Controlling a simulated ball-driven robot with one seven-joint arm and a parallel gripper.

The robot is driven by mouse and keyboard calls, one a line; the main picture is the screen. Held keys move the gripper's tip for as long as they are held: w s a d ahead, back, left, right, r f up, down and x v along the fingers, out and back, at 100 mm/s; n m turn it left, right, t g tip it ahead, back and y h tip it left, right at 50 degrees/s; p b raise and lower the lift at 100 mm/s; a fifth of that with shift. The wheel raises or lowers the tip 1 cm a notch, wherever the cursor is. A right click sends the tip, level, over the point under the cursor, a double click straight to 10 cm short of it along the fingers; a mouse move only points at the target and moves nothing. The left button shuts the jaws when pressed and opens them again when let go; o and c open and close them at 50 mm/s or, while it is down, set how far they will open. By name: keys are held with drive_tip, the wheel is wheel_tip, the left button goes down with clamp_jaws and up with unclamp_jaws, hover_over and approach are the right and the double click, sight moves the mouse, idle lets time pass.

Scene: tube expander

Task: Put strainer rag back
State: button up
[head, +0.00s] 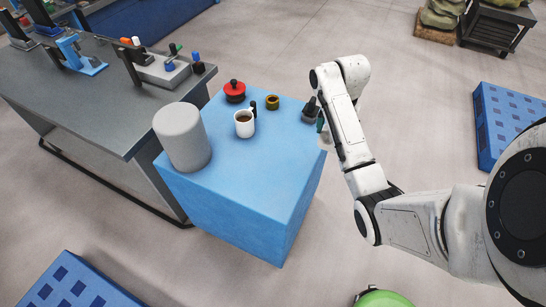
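My gripper (313,108) is at the far right corner of the blue block (240,205), close to its top. It is small and dark here, and I cannot see whether its fingers are open or shut. A dark green piece (320,125) shows beside it; I cannot tell whether it is held. No thing is clearly recognisable as a strainer rag. A plain light grey cylinder (182,140) stands upright on the block's left side.
On the block are a red lidded pot (235,93), a white mug (244,124) of dark liquid, a small black item (253,108) and a brownish-yellow ring (272,102). A grey workbench (90,100) adjoins the left.

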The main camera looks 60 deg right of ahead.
drive_tip(key=shift+w+a+f+b, duration=0.1)
drive_tip(key=shift+f+b, duration=0.15)
drive_tip(key=shift+b, duration=0.05)
drive_tip(key=w+d+f+b, duration=0.1)
drive_tip(key=w+f+b, duration=0.35)
drive_tip(key=w, duration=0.45)
hover_over(295, 145)
drive_tip(key=f, duration=0.2)
drive_tip(key=f+b, duration=0.1)
drive_tip(key=f, duration=0.1)
drive_tip(key=shift+s+a, duration=0.1)
drive_tip(key=shift+s, duration=0.3)
drive_tip(key=shift+w+f, duration=0.3)
drive_tip(key=shift+f, duration=0.05)
drive_tip(key=shift+w+f, duration=0.15)
drive_tip(key=shift+f, duration=1.55)
drive_tip(key=shift+f, duration=0.15)
drive_tip(key=o, duration=0.6)
